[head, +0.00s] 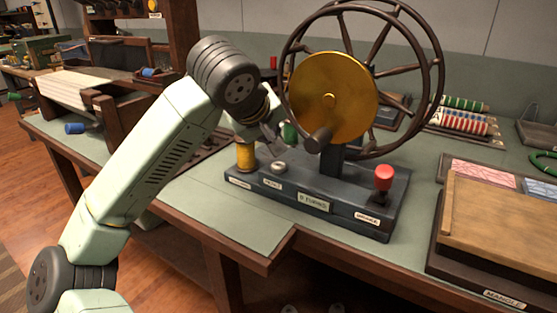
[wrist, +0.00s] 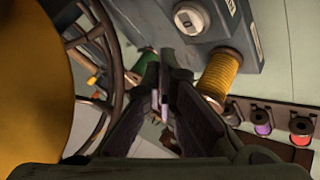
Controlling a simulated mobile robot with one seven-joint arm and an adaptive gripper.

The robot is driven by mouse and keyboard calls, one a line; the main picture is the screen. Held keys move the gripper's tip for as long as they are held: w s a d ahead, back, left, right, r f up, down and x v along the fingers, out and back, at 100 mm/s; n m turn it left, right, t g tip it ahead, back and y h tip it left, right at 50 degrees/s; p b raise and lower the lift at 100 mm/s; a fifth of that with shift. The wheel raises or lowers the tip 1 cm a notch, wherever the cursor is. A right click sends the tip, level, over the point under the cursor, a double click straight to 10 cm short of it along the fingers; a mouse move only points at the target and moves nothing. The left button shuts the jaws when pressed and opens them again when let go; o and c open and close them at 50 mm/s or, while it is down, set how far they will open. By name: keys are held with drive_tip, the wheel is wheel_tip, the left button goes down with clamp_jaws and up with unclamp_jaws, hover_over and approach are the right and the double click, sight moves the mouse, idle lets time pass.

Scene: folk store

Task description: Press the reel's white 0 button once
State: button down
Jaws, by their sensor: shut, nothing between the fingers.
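The reel (head: 318,200) stands on the bench, with a dark base, a brass disc and a large spoked wheel. Its white 0 button (head: 278,167) is a small round knob on top of the base, beside the yellow spool (head: 245,157). In the wrist view the button (wrist: 188,18) is near the top, with a dark 0 on its white face. My gripper (head: 272,132) is above the left part of the base, between the yellow spool and the disc. In the wrist view its fingers (wrist: 165,75) are together and empty, apart from the button in the picture.
A red knob (head: 383,177) stands at the base's right end. The dark crank handle (head: 318,139) juts out close to my gripper. A wooden press labelled MANGLE (head: 500,228) is at right. Bare bench top (head: 225,207) lies in front of the base.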

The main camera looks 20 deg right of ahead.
sight(274, 165)
drive_tip(key=shift+r+p, duration=0.7)
drive_tip(key=shift+r, duration=0.8)
drive_tip(key=shift+f, duration=0.1)
